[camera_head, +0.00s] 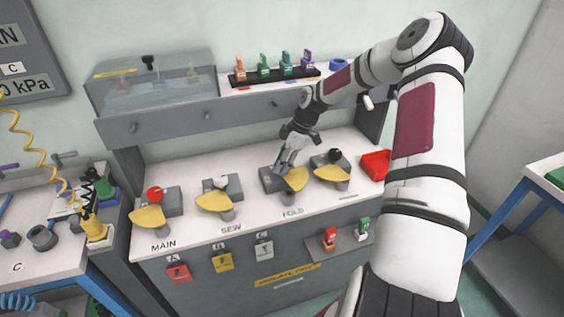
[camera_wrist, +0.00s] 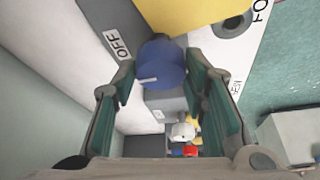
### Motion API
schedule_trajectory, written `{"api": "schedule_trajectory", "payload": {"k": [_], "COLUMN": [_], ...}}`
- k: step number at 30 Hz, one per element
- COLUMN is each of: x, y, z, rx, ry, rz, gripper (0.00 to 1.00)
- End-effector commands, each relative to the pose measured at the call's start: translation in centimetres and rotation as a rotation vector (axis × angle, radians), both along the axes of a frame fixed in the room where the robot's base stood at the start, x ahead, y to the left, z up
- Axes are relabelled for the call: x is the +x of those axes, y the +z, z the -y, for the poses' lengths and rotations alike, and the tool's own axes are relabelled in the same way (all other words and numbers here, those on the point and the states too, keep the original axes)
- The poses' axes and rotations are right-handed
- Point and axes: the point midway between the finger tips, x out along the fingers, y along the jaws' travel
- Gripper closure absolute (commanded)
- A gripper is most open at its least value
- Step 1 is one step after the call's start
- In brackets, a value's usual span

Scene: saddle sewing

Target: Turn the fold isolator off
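The fold isolator (camera_head: 270,186) is the grey unit above the FOLD label, with a yellow plate (camera_head: 293,180) in front. Its knob is hidden behind my gripper (camera_head: 287,160) in the head view. In the wrist view the round blue knob (camera_wrist: 161,62) shows a short white mark on its side. An OFF label (camera_wrist: 117,43) lies to its left. My gripper (camera_wrist: 161,75) has its green fingers apart, one on each side of the knob. I cannot tell whether the fingertips touch it.
To the left stand the MAIN isolator with a red knob (camera_head: 155,194) and the SEW isolator with a white knob (camera_head: 221,182). Another isolator with a black knob (camera_head: 336,156) stands close on the right, before a red bin (camera_head: 375,165). A shelf with coloured tags (camera_head: 275,75) is behind.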

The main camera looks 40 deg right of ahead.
Motion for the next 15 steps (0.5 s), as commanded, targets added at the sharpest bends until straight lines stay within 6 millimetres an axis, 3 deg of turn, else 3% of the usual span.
{"api": "schedule_trajectory", "payload": {"k": [2, 15], "x": [0.04, -0.14], "y": [0.03, 0.86], "z": [-0.03, 0.38], "rx": [0.0, 0.0], "ry": [0.0, -0.004], "rz": [0.001, 0.0], "gripper": [0.41, 0.41]}}
